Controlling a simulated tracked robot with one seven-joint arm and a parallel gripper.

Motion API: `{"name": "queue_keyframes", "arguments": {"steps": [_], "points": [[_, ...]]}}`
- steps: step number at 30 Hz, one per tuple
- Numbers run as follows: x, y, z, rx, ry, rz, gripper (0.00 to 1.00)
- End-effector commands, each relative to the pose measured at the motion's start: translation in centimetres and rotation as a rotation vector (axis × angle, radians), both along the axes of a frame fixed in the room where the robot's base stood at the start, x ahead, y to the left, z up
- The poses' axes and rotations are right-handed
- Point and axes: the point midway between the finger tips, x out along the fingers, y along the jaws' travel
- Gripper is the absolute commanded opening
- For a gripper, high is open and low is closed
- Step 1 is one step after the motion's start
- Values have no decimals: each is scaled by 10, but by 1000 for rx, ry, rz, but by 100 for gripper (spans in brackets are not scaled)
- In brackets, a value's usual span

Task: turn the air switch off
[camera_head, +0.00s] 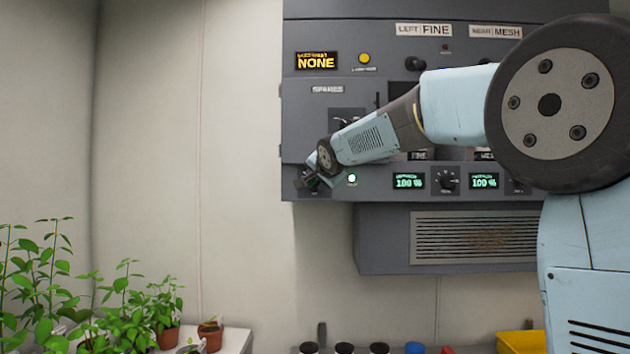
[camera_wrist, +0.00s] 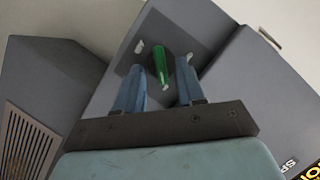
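A green lever (camera_wrist: 161,69), seemingly the air switch, stands on the grey panel in the wrist view. My gripper (camera_wrist: 160,72) has its two blue fingers apart, one on each side of the lever, with gaps visible. The pale labels beside the lever are too small to read. In the head view my gripper (camera_head: 309,183) is at the lower left corner of the control panel (camera_head: 375,185), and largely hides the lever.
Dials and green displays (camera_head: 409,181) reading 100 % line the panel to the right. A vented grey box (camera_head: 385,240) hangs below. Potted plants (camera_head: 165,335) stand at the lower left; the wall left of the panel is clear. Bottles and a yellow bin (camera_head: 520,342) are at the bottom.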

Motion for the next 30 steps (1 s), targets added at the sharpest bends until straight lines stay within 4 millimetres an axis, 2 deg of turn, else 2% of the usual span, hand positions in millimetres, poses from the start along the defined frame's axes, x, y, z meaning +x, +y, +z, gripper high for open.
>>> {"name": "queue_keyframes", "arguments": {"steps": [5, 14, 26, 30], "points": [[8, 2, -2, 0, -1, 0, 39], [9, 3, -2, -1, -1, 1, 39], [9, 3, -3, -1, 0, 2, 1], [9, 3, -3, -1, 0, 1, 0]]}}
